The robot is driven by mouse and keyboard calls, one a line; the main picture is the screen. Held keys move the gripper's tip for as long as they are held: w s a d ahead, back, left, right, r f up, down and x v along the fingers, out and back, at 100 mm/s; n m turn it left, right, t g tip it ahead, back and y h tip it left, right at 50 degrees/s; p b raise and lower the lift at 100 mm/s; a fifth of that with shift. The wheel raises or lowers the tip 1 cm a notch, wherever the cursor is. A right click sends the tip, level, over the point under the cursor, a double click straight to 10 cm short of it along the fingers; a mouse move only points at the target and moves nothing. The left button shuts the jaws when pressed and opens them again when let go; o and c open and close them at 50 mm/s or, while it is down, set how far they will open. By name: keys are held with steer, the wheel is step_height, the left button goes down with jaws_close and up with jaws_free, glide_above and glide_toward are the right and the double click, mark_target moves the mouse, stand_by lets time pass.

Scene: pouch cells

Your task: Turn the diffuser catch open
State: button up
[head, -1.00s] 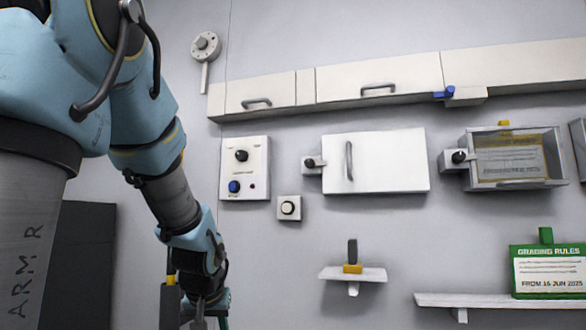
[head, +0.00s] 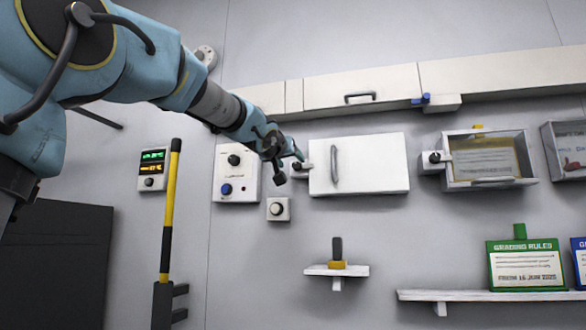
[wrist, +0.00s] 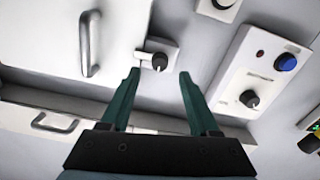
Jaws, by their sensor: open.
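A white door panel (head: 372,165) with a grey bar handle hangs on the wall. A catch with a black knob (wrist: 160,61) sits at its edge, on a small white plate (head: 305,172). My gripper (head: 289,167) is at this catch in the head view and partly covers it. In the wrist view my gripper (wrist: 159,75) is open, with the knob showing between its two green fingertips. Contact cannot be told. A second black-knobbed catch (head: 435,157) sits left of a clear-fronted box (head: 487,184). No label shows which one is the diffuser's.
A control panel (head: 224,190) with black and blue knobs is left of the door, with a button box (head: 278,209) below. A long upper cabinet (head: 335,99) runs above. A small shelf (head: 320,271) sticks out below. A yellow-black pole (head: 170,200) stands at left.

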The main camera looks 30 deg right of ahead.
mark_target(296, 165)
steer(key=x, duration=0.5)
steer(key=shift+s+p, duration=0.1)
steer(key=shift+p, duration=0.2)
jaws_close()
